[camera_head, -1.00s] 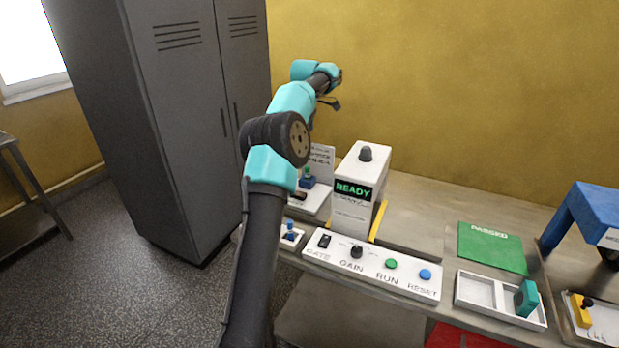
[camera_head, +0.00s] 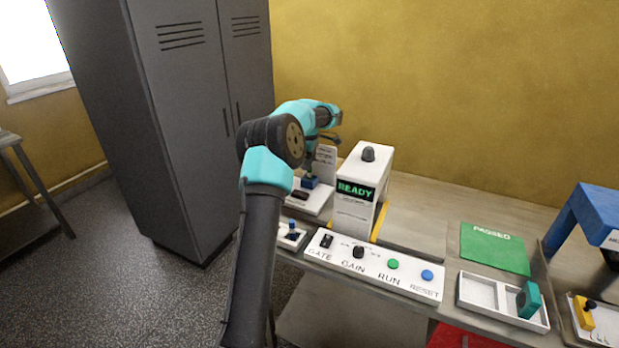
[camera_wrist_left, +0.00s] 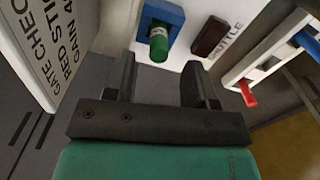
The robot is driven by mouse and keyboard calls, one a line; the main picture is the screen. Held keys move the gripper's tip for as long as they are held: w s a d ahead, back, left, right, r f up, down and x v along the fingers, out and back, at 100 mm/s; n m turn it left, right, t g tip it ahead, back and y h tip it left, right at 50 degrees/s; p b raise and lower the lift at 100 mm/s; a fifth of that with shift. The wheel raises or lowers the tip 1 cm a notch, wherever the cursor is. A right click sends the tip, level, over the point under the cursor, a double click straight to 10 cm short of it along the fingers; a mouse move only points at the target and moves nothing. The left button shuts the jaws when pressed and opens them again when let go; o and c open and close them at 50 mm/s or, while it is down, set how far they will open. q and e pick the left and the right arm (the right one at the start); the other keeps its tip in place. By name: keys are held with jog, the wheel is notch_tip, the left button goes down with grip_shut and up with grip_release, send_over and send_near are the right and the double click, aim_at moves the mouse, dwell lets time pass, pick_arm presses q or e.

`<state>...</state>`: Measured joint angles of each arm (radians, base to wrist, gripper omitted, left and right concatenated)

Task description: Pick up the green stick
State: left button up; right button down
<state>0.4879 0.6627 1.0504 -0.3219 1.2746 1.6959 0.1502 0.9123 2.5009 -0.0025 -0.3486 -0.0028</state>
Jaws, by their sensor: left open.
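The green stick (camera_wrist_left: 158,44) stands in a small blue holder (camera_wrist_left: 166,14) at the top middle of the left wrist view. The blue holder (camera_head: 310,183) also shows in the head view, left of the white READY unit; the stick there is mostly hidden by my gripper. My left gripper (camera_wrist_left: 160,75) is open, with its two dark fingers apart and nothing between them. The stick's near end lies just beyond the fingertips, roughly in line with the gap. In the head view my left gripper (camera_head: 312,155) is small, just above the holder. My right gripper is not in view.
A brown block (camera_wrist_left: 211,36) lies beside the holder. A white rack at the wrist view's right holds a red stick (camera_wrist_left: 247,93) and a blue one (camera_wrist_left: 306,41). A lettered sign (camera_wrist_left: 45,45) stands left. The READY unit (camera_head: 357,195) is close by on the right.

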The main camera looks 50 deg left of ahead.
aim_at(309, 176)
pick_arm(q)
jog(key=shift+f, duration=0.1)
jog(key=shift+w+d+f, duration=0.1)
jog(key=shift+f, duration=1.2)
jog(key=shift+w+f, duration=0.1)
jog(key=shift+f, duration=1.15)
jog(key=shift+c, duration=0.3)
grip_shut()
